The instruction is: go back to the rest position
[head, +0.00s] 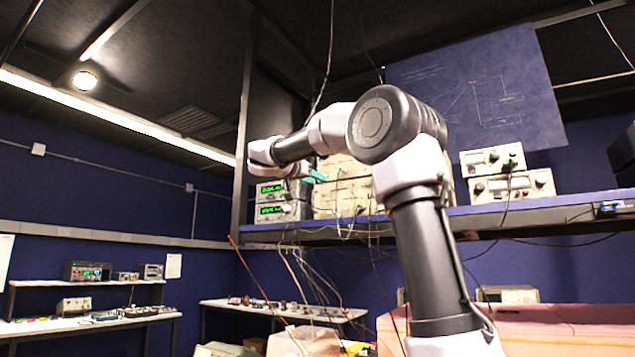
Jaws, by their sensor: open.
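My arm rises from the bottom right of the head view, bends at a large grey elbow and reaches left to a small white wrist. My gripper (314,177) is at the far end of the arm, small in the picture, in front of the instruments on the raised shelf. Its fingers are hard to make out against them. It is open, and I see nothing held in it.
A raised shelf (560,205) carries instruments with green displays (283,200) and pale meters (510,186). Wires hang below it. A pink foam block (560,330) is at the lower right. Benches with equipment (90,322) stand at the left. The space left of the arm looks open.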

